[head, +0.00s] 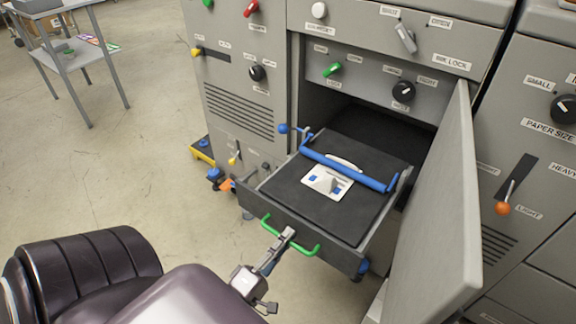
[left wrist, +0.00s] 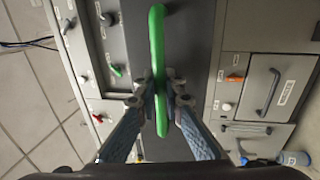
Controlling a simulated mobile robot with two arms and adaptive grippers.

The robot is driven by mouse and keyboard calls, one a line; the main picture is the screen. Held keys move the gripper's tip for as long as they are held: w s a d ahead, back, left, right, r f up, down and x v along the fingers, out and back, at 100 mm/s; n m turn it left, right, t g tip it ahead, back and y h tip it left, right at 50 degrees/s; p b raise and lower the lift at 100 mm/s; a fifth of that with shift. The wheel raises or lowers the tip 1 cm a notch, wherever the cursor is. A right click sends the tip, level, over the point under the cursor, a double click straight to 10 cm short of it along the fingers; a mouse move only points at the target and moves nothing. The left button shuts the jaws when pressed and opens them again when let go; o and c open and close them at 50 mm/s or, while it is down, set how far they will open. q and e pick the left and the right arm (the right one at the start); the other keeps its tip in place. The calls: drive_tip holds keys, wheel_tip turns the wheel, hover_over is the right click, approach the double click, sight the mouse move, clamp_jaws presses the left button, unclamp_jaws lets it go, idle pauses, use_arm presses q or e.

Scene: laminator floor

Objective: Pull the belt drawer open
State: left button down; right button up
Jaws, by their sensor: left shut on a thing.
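The belt drawer (head: 258,203) is pulled out of the grey cabinet, its dark top surface exposed. A blue roller bar (head: 345,170) and a white plate (head: 327,183) with blue parts are on it. Its green handle (head: 305,250) runs along the front. My left gripper (head: 283,241) is shut on the green handle near its middle. In the left wrist view the green handle (left wrist: 157,60) passes between the two fingers (left wrist: 160,98) of the gripper. My right gripper is not in view.
A grey cabinet door (head: 437,215) stands open just right of the drawer. A lever with an orange knob (head: 503,208) is on the panel farther right. A grey table (head: 75,55) stands at the upper left. The floor (head: 90,180) left of the drawer is largely clear.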

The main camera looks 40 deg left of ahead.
use_arm(q)
drive_tip(key=c, duration=2.3)
unclamp_jaws()
drive_tip(key=shift+s, duration=0.1)
drive_tip(key=s, duration=0.4)
drive_tip(key=s+f, duration=0.1)
drive_tip(key=s, duration=0.2)
drive_tip(key=s+f, duration=0.1)
drive_tip(key=s, duration=0.3)
drive_tip(key=shift+s+d+f, duration=0.15)
drive_tip(key=shift+s+d, duration=0.15)
drive_tip(key=shift+d, duration=0.05)
